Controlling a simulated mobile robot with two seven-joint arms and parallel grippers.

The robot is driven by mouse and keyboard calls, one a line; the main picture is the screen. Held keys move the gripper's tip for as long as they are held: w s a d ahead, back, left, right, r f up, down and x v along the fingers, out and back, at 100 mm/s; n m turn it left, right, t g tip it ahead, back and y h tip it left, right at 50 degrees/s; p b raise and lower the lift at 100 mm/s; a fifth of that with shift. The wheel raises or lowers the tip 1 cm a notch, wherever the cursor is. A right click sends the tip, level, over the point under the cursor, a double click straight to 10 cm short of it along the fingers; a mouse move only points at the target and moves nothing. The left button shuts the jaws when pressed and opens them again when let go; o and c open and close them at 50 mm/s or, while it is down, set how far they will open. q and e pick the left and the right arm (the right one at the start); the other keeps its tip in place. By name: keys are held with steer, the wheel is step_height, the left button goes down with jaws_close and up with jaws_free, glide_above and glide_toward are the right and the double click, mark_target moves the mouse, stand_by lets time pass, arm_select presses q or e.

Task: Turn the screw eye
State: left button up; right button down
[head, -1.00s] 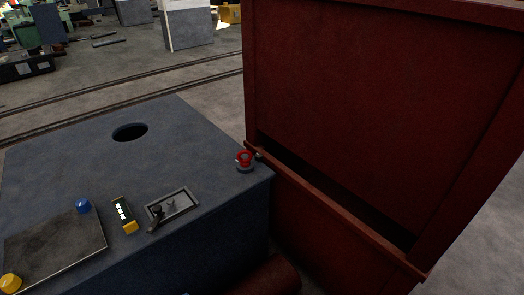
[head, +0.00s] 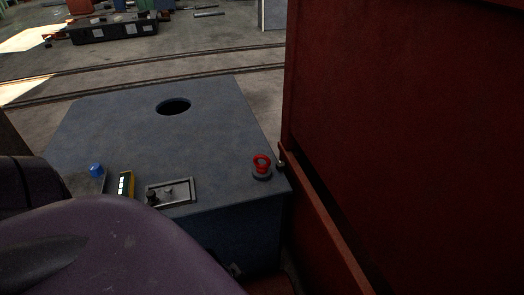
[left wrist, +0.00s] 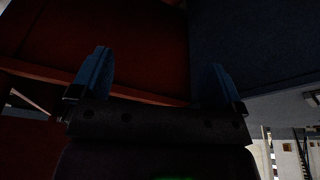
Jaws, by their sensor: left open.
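In the head view my purple arm covers the lower left, and the gripper itself is hidden. My right gripper is in neither view.
The red panel (head: 420,130) rises at the right of the blue-grey machine top (head: 130,130). On the top are a recessed plate with a small lever (head: 180,192), a yellow device (head: 126,184), a blue knob (head: 96,170) and a round hole (head: 173,106). The middle of the top is clear.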

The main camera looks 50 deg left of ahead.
arm_select(q)
steer(key=w+d+f+m+g+h, duration=0.1)
steer(key=w+d+f+g, duration=0.1)
steer(key=w, duration=0.2)
step_height(320, 180, up, 14)
steer(key=n+g+y, duration=0.1)
steer(key=n, duration=0.7)
glide_above(262, 167)
steer(key=shift+w+a, duration=0.2)
steer(key=shift+a, duration=0.05)
steer(key=shift+a+f, duration=0.15)
step_height(262, 167, down, 9)
steer(key=shift+r+b, duration=0.1)
steer(key=shift+b, duration=1.15)
steer(key=shift+f, duration=0.4)
steer(key=shift+w+f, duration=0.1)
steer(key=shift+f, duration=0.3)
steer(key=shift+c, duration=0.4)
